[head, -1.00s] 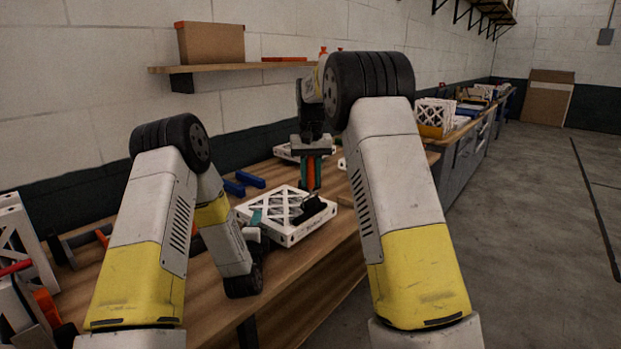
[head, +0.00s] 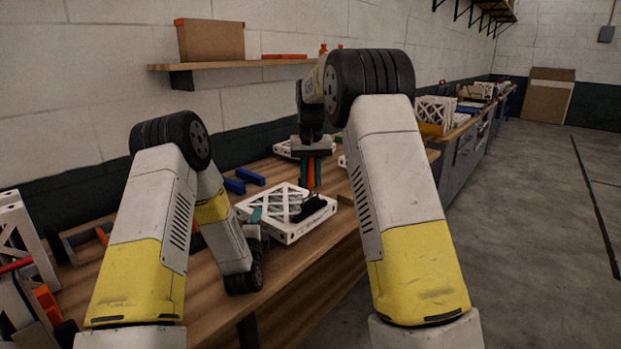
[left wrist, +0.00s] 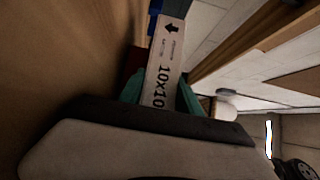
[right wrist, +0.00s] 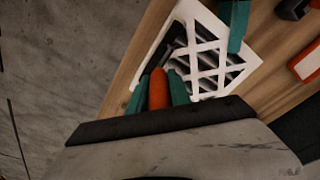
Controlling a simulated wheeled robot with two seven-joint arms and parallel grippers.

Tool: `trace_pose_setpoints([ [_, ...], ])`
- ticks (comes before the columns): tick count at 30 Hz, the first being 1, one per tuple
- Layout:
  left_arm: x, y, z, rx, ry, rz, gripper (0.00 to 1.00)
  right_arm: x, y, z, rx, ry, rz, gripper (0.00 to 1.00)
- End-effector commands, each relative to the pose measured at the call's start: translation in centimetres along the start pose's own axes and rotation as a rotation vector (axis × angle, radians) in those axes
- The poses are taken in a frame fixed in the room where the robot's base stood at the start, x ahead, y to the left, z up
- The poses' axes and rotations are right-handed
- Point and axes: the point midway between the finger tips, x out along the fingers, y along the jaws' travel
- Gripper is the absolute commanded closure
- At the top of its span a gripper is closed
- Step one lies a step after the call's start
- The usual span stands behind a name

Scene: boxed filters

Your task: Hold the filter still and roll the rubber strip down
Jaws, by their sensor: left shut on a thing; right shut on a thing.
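The filter (head: 272,208) is a white square frame with a lattice face, lying flat near the table's front edge. My left gripper (head: 256,216) is shut on its left side; the left wrist view shows teal fingers on both sides of the edge printed 10x10 (left wrist: 163,75). My right gripper (head: 311,182) is shut on an upright orange handle (right wrist: 158,88), above the filter's right part. A dark roller-like head (right wrist: 168,43) lies below the handle at the filter's edge. I cannot tell the black rubber strip apart from this dark head, or whether they touch.
Blue pieces (head: 246,178) lie behind the filter on the wooden table (head: 205,290). Another white filter (head: 290,149) lies farther back. White frames and orange parts stand at the far left.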

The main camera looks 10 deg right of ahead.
Motion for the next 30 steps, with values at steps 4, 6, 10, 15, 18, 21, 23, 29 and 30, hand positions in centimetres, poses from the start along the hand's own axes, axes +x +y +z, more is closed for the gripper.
trace_pose_setpoints([
  [4, 0.0, 0.0, 0.0, 0.000, 0.001, 0.000, 1.00, 0.2, 0.0, 0.0, 0.000, -0.002, 0.001, 1.00],
  [6, 0.0, 0.0, 0.0, -0.001, 0.001, -0.001, 1.00, 0.3, 0.0, 0.0, 0.000, -0.002, 0.001, 1.00],
  [10, 0.0, 0.0, 0.0, -0.001, 0.001, -0.001, 1.00, 0.3, 0.0, 0.1, 0.000, -0.003, 0.001, 1.00],
  [15, 0.0, 0.0, 0.0, -0.001, 0.001, -0.001, 1.00, 0.3, 0.0, 0.1, 0.000, -0.004, 0.001, 1.00],
  [18, 0.0, 0.0, 0.0, -0.001, 0.001, -0.001, 1.00, -0.2, 0.0, 0.0, 0.000, -0.004, 0.001, 1.00],
  [21, 0.0, 0.0, 0.0, -0.001, 0.001, -0.001, 1.00, -1.1, 0.0, -0.2, 0.000, -0.001, 0.001, 1.00],
  [23, 0.0, 0.0, 0.0, -0.001, 0.001, -0.001, 1.00, -1.6, 0.0, -0.2, 0.000, -0.002, 0.001, 1.00],
  [29, 0.0, 0.0, 0.0, 0.000, 0.000, -0.001, 1.00, -3.3, 0.0, -0.5, 0.000, 0.000, 0.000, 1.00],
  [30, 0.0, 0.0, 0.0, 0.000, 0.000, -0.001, 1.00, -3.6, 0.0, -0.5, 0.000, 0.000, 0.000, 1.00],
])
